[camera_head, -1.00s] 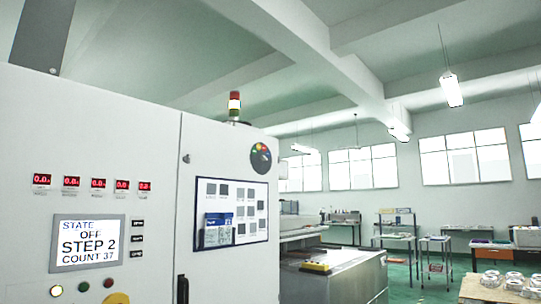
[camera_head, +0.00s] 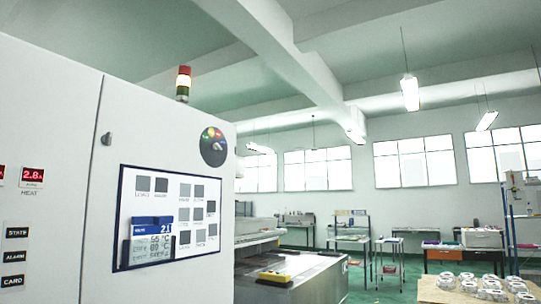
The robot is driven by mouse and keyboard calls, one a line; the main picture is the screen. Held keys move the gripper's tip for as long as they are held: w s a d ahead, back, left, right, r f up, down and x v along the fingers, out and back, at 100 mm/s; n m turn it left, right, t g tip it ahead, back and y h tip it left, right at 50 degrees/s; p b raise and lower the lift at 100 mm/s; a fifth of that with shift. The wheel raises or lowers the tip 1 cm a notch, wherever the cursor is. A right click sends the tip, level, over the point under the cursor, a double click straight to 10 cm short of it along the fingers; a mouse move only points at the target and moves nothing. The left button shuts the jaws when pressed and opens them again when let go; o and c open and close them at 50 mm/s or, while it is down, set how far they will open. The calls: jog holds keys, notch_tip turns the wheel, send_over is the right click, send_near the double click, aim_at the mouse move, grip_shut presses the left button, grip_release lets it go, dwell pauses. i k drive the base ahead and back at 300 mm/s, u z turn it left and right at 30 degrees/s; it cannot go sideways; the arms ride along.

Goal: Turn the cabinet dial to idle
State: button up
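A round dark dial (camera_head: 213,146) with coloured segments sits high on the right part of the white cabinet (camera_head: 60,110). A pale pointer or handle shows on its face, but its labels are too small to read. My gripper is not in view.
A dark-framed panel (camera_head: 122,215) with grey squares and a blue-and-white card (camera_head: 152,240) is below the dial. A signal tower (camera_head: 183,83) stands on the cabinet. A grey bench (camera_head: 300,275) and a table with white parts (camera_head: 430,292) are to the right.

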aim_at(215, 147)
jog(key=z, duration=0.1)
jog(key=i, duration=0.85)
jog(key=u, duration=0.9)
jog(key=i, duration=0.85)
jog(key=u, duration=0.85)
